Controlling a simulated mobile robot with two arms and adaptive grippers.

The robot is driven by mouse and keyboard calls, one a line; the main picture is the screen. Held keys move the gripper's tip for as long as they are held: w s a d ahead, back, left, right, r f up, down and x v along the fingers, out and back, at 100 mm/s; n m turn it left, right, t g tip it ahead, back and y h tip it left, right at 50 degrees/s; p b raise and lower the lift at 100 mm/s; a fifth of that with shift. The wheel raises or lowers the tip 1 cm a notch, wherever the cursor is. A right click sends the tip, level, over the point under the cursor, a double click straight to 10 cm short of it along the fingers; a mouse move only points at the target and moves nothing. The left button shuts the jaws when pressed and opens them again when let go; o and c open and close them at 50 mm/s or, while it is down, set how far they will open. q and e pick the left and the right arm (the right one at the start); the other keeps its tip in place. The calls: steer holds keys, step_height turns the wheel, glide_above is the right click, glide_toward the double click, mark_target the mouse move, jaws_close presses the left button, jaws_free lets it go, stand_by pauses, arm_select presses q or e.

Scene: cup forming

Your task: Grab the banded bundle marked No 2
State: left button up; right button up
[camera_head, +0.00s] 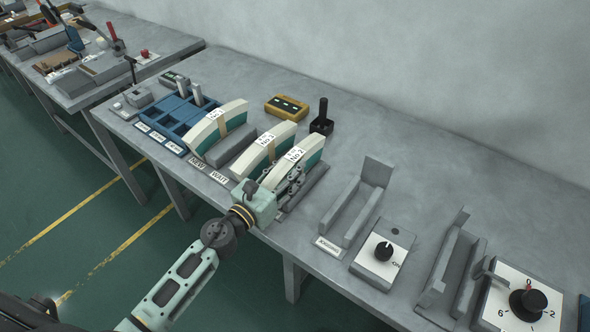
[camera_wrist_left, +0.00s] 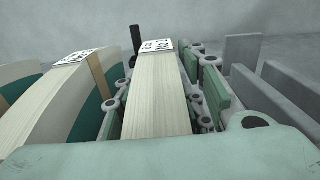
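The banded bundle marked No 2 (camera_head: 310,149) stands on edge on the bench, a curved cream block with a teal side and a white label. It is the rightmost of three such bundles. In the left wrist view the cream bundle (camera_wrist_left: 160,95) fills the middle. My left gripper (camera_head: 287,183) is at its near end, and the fingers (camera_wrist_left: 160,110) lie along both sides of it. Whether they press on it cannot be told, and the fingertips are partly hidden. My right gripper is not in view.
Another bundle (camera_head: 262,150) stands close on the left, and a further one (camera_head: 217,130) beyond it. A black upright handle (camera_head: 322,118) stands behind. Grey angled fixtures (camera_head: 366,195) and a dial box (camera_head: 382,262) are to the right. Bare bench lies between.

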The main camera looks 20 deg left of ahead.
arm_select(q)
jaws_close()
steer(key=shift+r, duration=0.15)
steer(key=shift+r, duration=0.1)
